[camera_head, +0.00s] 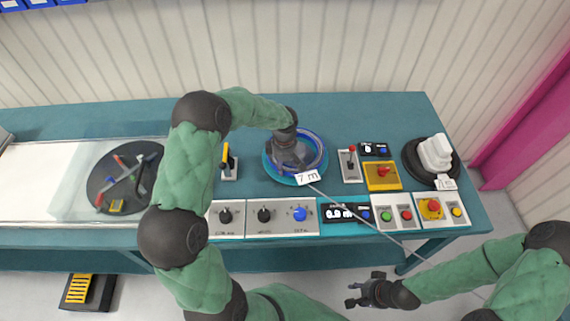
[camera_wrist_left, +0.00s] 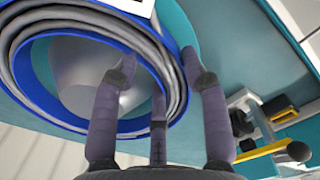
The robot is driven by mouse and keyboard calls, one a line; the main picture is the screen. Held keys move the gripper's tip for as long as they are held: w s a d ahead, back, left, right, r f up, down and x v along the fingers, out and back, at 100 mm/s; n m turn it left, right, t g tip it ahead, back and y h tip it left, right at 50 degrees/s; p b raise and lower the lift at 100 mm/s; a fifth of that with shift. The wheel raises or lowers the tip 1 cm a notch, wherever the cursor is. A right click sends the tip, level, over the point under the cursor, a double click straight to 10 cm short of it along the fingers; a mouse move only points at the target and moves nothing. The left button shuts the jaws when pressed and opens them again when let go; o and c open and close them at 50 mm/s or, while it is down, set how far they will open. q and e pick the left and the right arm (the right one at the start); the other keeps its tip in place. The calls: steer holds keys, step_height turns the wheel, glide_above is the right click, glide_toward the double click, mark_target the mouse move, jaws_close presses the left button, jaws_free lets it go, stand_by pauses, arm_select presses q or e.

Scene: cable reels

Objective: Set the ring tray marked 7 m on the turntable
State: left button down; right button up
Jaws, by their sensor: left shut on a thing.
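The ring tray (camera_head: 322,157) is a blue ring with a white tag reading 7 m (camera_head: 307,177). In the left wrist view the ring tray (camera_wrist_left: 178,100) holds a coil of grey cable. It lies over a round teal disc (camera_head: 272,171), which looks like the turntable. I cannot tell whether tray and disc touch. My left gripper (camera_head: 293,163) is shut on the ring tray from above, and its fingers also show in the left wrist view (camera_wrist_left: 160,75). A grey rounded centre shows inside the ring. My right gripper (camera_head: 356,294) is open and empty in front of the bench.
A black disc with coloured-tipped arms (camera_head: 110,177) is at left. A lever box (camera_head: 350,165), a yellow switch box (camera_head: 381,177) and a white device on a black disc (camera_head: 435,152) are at right. Control panels (camera_head: 283,217) line the front edge. A thin line runs from the tray area toward lower right.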

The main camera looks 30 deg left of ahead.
arm_select(q)
steer(key=shift+w, duration=0.1)
stand_by(0.4)
steer(key=shift+f+b, duration=0.65)
steer(key=c, duration=0.6)
jaws_free()
steer(key=o, duration=0.6)
steer(key=shift+f, duration=0.1)
